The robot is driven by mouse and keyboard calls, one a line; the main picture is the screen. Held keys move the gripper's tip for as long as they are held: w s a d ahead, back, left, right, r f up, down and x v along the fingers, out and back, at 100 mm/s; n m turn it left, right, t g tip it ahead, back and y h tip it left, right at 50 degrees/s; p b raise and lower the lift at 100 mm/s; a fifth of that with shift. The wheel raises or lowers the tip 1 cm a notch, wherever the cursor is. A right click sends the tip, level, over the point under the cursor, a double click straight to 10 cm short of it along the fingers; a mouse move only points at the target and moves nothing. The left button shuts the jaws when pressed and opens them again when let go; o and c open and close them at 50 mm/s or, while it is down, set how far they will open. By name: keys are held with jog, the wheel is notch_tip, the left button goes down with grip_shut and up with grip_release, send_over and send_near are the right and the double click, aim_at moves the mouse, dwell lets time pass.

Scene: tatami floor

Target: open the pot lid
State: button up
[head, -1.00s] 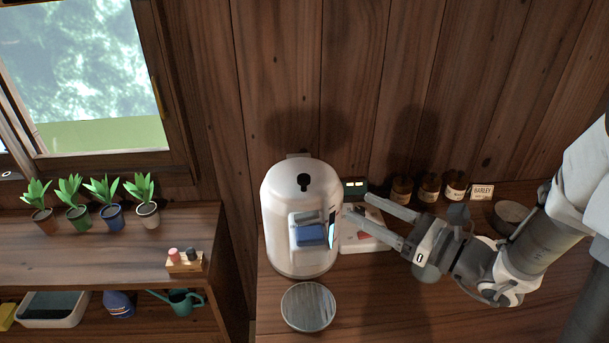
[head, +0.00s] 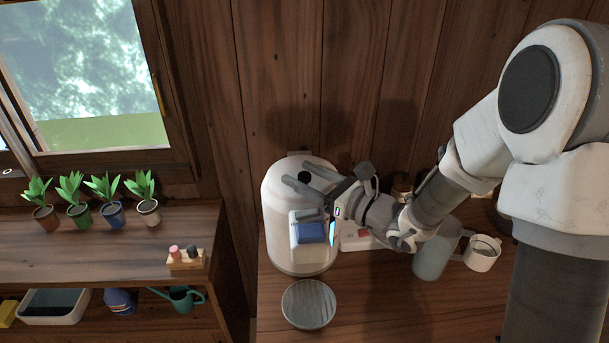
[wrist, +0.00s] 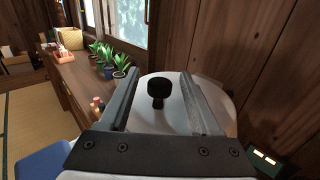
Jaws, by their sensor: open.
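The pot (head: 278,235) is a tall white rounded vessel on the counter, with a blue panel on its front. My gripper (head: 297,174) is open at the top of the pot, reaching in from the right. In the wrist view, its two fingers (wrist: 158,82) lie on either side of the knob, with gaps visible between it and each finger. The lid sits on the pot.
A round ribbed plate (head: 309,305) lies in front of the pot. A teal cylinder (head: 432,258) and a white mug (head: 482,254) stand to the right. A wooden wall is close behind. Potted plants (head: 103,200) line the left shelf.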

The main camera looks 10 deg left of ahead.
grip_shut()
dwell(1.4)
